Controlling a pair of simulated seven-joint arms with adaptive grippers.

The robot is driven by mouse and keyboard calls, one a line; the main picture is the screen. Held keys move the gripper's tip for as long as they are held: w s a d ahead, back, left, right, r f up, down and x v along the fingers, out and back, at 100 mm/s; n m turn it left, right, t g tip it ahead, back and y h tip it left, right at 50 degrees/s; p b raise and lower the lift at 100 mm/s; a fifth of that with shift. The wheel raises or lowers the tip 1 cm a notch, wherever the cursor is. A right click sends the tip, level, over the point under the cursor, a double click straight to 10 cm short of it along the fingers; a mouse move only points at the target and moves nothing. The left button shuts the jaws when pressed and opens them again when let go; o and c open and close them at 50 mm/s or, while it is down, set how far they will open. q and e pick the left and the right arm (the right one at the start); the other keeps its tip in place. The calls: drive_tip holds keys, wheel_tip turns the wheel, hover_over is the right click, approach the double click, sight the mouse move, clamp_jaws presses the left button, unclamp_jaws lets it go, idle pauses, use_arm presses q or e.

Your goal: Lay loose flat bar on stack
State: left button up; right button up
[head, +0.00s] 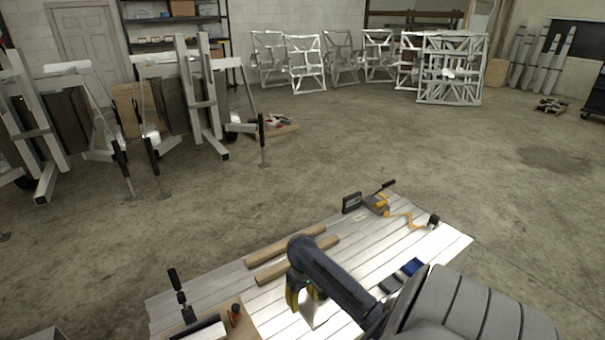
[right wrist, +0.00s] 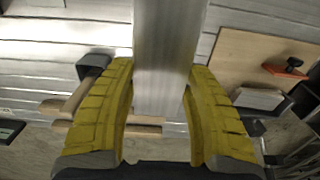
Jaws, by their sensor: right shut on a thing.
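My right gripper (head: 303,298) is above the pale plank table top (head: 215,287). Its yellow fingers, also in the right wrist view (right wrist: 160,110), are shut on a flat silver metal bar (right wrist: 166,55). The bar runs away from the fingers toward the top of that view. In the head view only a short pale piece of the bar (head: 312,313) shows below the fingers. A pale-topped, dark-sided piece (head: 205,331) lies on a wooden board at the bottom edge; it may be the stack, but I cannot tell its layers. My left gripper is not in view.
Two wooden strips (head: 285,243) lie behind my right gripper. The wooden board (head: 243,328) carries an orange tool with a black knob (head: 235,314). A black-handled clamp (head: 181,297) stands near it. A yellow tool (head: 377,204) and a blue item (head: 412,267) are on the right.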

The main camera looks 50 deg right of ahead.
drive_tip(key=shift+w+r, duration=0.2)
drive_tip(key=shift+r, duration=0.25)
drive_tip(key=w+a+f+m, duration=0.1)
drive_tip(key=w+a+m, duration=0.3)
drive_tip(key=w+a, duration=1.1)
drive_tip(key=w+a+f+m, duration=0.3)
drive_tip(key=a+f+m, duration=0.3)
drive_tip(key=a+m, duration=0.5)
drive_tip(key=shift+w+m, duration=0.2)
drive_tip(key=shift+m, duration=1.2)
drive_tip(key=shift+f, duration=0.1)
drive_tip(key=shift+a, duration=0.1)
